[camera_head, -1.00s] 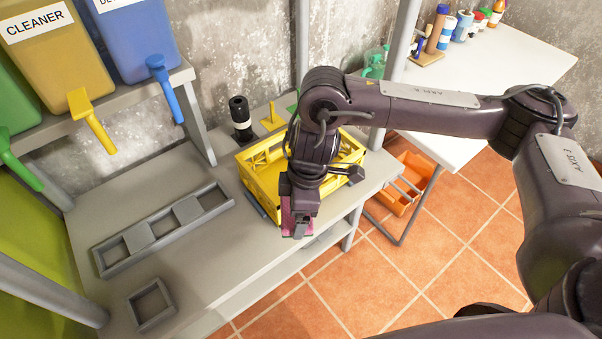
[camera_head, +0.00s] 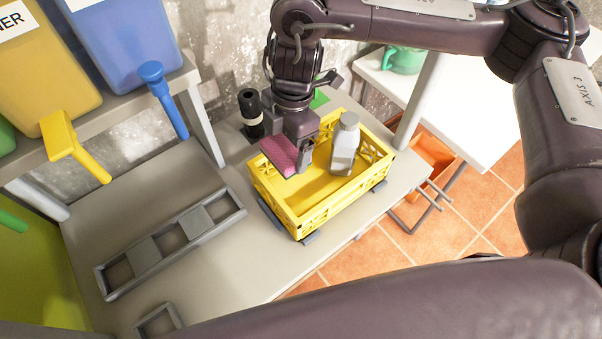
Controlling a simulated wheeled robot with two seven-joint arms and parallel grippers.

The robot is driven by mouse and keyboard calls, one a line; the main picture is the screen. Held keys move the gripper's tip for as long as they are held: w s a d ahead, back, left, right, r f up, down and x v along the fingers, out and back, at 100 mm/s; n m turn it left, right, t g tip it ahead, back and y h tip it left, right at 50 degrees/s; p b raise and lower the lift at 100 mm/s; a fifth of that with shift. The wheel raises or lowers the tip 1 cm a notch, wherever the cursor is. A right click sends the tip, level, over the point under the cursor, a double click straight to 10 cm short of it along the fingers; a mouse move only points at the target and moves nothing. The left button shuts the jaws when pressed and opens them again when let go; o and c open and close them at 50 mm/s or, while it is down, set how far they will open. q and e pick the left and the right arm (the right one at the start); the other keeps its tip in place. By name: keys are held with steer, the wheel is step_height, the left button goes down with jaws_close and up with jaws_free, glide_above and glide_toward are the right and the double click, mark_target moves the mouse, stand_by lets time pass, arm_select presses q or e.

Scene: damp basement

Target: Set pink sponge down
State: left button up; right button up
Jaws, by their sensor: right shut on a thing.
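The pink sponge (camera_head: 279,154) is held in my right gripper (camera_head: 302,160), which is shut on it. The sponge is over the back left part of the yellow crate (camera_head: 310,216), at about the height of its rim or above; I cannot tell whether it touches anything. The crate's floor is bare in front of the sponge. My left gripper is not in view.
A grey rack with square compartments (camera_head: 172,240) lies left of the crate, with a smaller square frame (camera_head: 158,322) in front. A black cylinder (camera_head: 251,113) stands behind the crate. Blue and yellow dispensers (camera_head: 128,50) sit on the shelf. An orange bin (camera_head: 432,152) is at the right.

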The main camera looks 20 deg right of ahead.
steer(key=f, duration=0.4)
steer(key=f+b, duration=0.1)
steer(key=f, duration=0.8)
steer(key=shift+s+b, duration=0.3)
steer(key=shift+s, duration=0.1)
steer(key=shift+f, duration=0.9)
step_height(320, 180, down, 3)
steer(key=shift+f+b, duration=0.1)
steer(key=shift+b, duration=0.25)
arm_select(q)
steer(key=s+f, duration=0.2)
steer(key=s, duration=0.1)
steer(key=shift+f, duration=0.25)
arm_select(e)
steer(key=shift+f, duration=0.15)
steer(key=o, duration=0.8)
